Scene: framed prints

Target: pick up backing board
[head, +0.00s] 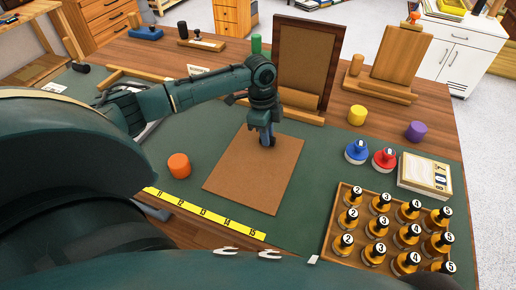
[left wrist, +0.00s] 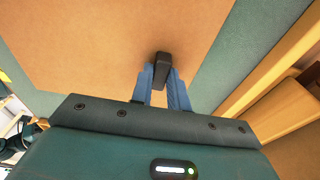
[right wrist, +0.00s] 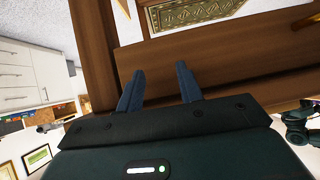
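The backing board (head: 252,175) is a flat brown panel over the green mat in the middle of the table in the head view. In the left wrist view it (left wrist: 100,45) fills much of the upper picture. My left gripper (head: 267,140) is at the board's far right part, pointing down. In the left wrist view the blue fingers (left wrist: 161,80) stand close on both sides of a small black knob (left wrist: 161,68) on the board and appear shut on it. My right gripper (right wrist: 158,78) is open and empty; it is outside the head view.
A wooden frame on a stand (head: 302,70) is just behind the board. An orange cylinder (head: 179,165) and a yellow ruler (head: 205,213) are left and in front. A wooden tray (head: 333,246) of numbered bottles, two stamps and a yellow cylinder (head: 357,115) are right.

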